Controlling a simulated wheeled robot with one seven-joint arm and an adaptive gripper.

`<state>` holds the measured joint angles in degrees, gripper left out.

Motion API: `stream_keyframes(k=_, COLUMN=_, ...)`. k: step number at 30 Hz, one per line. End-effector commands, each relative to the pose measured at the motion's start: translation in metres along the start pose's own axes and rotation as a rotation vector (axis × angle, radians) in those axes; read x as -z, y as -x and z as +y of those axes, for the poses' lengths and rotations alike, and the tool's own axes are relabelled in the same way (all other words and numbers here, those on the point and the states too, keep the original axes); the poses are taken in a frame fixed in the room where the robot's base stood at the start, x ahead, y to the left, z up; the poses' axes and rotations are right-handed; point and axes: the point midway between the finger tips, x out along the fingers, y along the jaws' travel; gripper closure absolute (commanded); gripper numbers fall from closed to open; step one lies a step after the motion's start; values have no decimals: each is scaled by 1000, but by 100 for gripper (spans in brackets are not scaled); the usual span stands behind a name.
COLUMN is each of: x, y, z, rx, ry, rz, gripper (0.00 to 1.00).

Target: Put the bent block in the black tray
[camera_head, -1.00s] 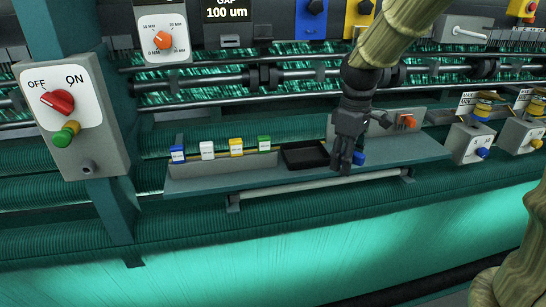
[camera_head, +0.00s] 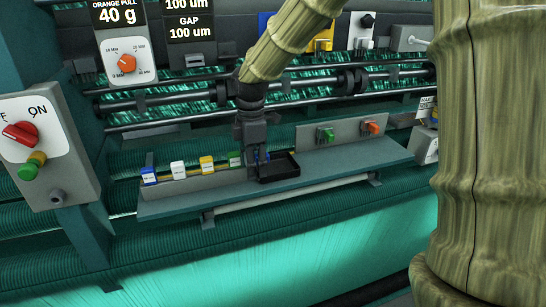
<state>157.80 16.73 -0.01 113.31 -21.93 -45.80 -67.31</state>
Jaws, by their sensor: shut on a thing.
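The black tray (camera_head: 284,175) sits on the grey-green shelf, near its middle. My gripper (camera_head: 257,160) points down at the left part of the tray. It is shut on a small blue piece, the bent block (camera_head: 259,154), of which only a little shows between the dark fingers. The block's bend cannot be made out. I cannot tell whether the block touches the tray floor or is held just above it.
A holder with blue, white, yellow and green pieces (camera_head: 206,165) stands left of the tray, close to my gripper. A grey box with green and orange buttons (camera_head: 342,132) stands at the right. The front right of the shelf (camera_head: 350,160) is clear.

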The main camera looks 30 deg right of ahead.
Motion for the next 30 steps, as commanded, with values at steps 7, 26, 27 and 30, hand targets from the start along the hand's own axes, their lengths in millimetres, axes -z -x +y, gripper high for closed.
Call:
stream_keyframes(k=7, x=-38, y=-2, z=34, rx=1, ry=-3, rz=0, gripper=83)
stream_keyframes(k=26, x=-73, y=-19, z=66, rx=3, ry=-1, rz=0, gripper=83)
stream_keyframes(k=27, x=-73, y=-24, z=65, rx=5, ry=-1, rz=-1, gripper=83)
stream_keyframes(k=30, x=-73, y=-36, z=65, rx=3, ry=-1, rz=-1, gripper=83)
